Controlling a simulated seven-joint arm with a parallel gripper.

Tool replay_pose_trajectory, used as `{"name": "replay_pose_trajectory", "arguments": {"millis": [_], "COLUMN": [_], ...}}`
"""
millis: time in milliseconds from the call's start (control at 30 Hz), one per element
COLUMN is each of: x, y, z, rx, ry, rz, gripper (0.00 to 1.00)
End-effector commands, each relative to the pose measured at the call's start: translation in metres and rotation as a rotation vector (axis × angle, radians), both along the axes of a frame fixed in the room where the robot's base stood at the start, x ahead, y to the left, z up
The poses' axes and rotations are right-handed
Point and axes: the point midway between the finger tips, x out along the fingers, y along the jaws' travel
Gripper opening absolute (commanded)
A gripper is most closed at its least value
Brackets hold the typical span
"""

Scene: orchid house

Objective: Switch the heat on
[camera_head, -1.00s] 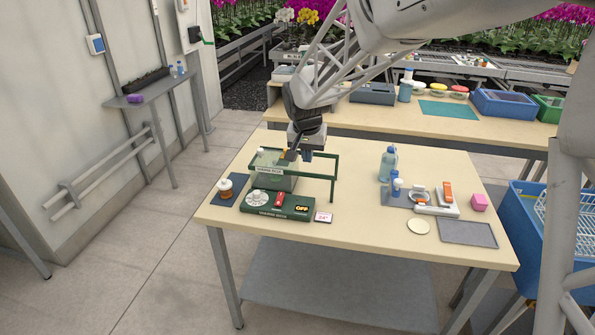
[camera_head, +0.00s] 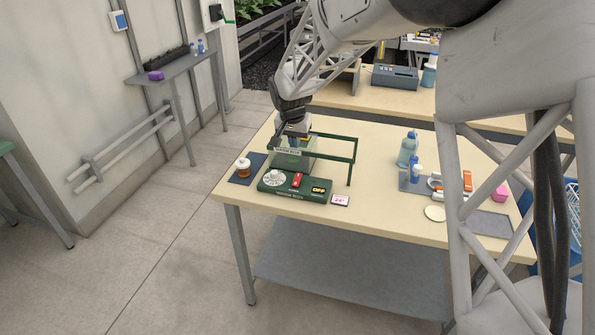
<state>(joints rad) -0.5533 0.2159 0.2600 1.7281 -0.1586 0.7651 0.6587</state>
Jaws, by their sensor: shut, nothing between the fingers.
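A green heating unit (camera_head: 263,186) stands near the left front of the table. Its front panel carries a white dial (camera_head: 275,178), a red switch (camera_head: 297,180) and a black display (camera_head: 320,190) reading OFF in yellow. Behind the panel is a translucent box (camera_head: 293,161), with a green frame (camera_head: 353,163) reaching to its right. My gripper (camera_head: 297,138) is shut and empty, pointing down over the back of the box, behind the red switch and apart from it. The frame and box partly overlap the fingertips, so I cannot tell whether they touch anything.
A small card (camera_head: 340,200) reading about 24° lies right of the panel. An orange-and-white jar (camera_head: 243,167) stands on a dark mat left of it. Blue bottles (camera_head: 408,150), a pink block (camera_head: 501,193) and a round disc (camera_head: 435,213) are further right. The table middle is clear.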

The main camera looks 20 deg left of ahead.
Motion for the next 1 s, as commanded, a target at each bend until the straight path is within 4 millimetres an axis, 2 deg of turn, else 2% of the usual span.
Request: {"name": "replay_pose_trajectory", "arguments": {"millis": [267,467,1000], "x": [0.001,0.005,0.021], "y": [0.0,0.0,-0.001], "z": [-0.006,-0.023,-0.101], "rx": [0.0,-0.001,-0.002], "ry": [0.001,0.001,0.003], "rz": [0.0,0.0,0.001], "gripper": [0.0,0.0,0.0]}}
